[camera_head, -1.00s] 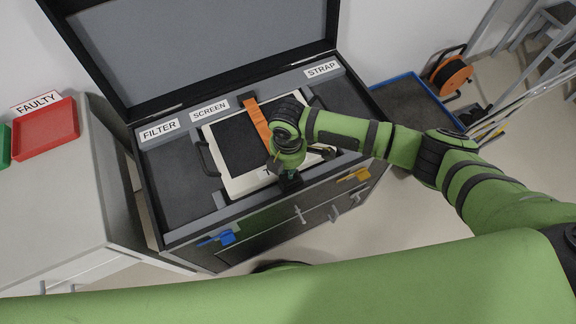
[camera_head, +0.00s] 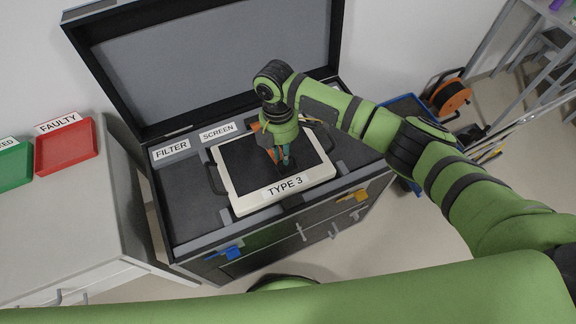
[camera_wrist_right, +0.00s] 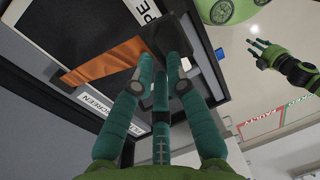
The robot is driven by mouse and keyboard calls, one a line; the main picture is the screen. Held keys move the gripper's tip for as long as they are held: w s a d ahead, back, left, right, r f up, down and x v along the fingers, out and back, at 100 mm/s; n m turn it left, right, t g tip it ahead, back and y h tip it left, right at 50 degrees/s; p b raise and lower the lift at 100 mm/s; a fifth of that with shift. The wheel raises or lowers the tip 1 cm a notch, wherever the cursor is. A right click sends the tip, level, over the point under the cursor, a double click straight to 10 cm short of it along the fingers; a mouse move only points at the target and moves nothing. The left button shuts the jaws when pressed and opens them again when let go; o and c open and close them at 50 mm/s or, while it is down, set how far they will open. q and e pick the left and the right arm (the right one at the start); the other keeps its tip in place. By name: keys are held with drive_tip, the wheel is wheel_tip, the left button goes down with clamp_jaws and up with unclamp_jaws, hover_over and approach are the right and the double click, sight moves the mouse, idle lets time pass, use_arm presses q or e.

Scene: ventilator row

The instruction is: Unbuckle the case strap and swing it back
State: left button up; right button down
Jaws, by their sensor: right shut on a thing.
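The open case (camera_head: 185,205) holds a cream ventilator (camera_head: 244,207) marked TYPE 3, with a dark screen. The orange strap (camera_head: 257,127) is mostly hidden behind my right gripper (camera_head: 284,162) in the head view. In the right wrist view, the strap (camera_wrist_right: 108,62) runs from the case's back side to its dark end piece (camera_wrist_right: 172,38), between the fingers of my right gripper (camera_wrist_right: 165,70). The fingers are shut on that end, above the screen. My left gripper (camera_wrist_right: 262,52) shows in the right wrist view, fingers spread and empty, away from the case.
The raised lid (camera_head: 220,65) stands behind the case. FILTER (camera_head: 171,150) and SCREEN (camera_head: 217,132) labels line the back rim. Blue (camera_head: 228,253) and yellow (camera_head: 352,196) latches are at the front. A red tray (camera_head: 66,146) and a green tray (camera_head: 14,165) sit on the left cabinet.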

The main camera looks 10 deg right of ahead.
drive_tip(key=shift+w+a+r, duration=0.2)
drive_tip(key=shift+w+r, duration=0.4)
drive_tip(key=shift+r, duration=0.1)
drive_tip(key=shift+w+a+r, duration=0.2)
drive_tip(key=shift+w+r, duration=0.35)
drive_tip(key=shift+r, duration=0.15)
drive_tip(key=shift+w+a+r, duration=0.2)
drive_tip(key=shift+w+r, duration=0.4)
drive_tip(key=shift+r, duration=0.1)
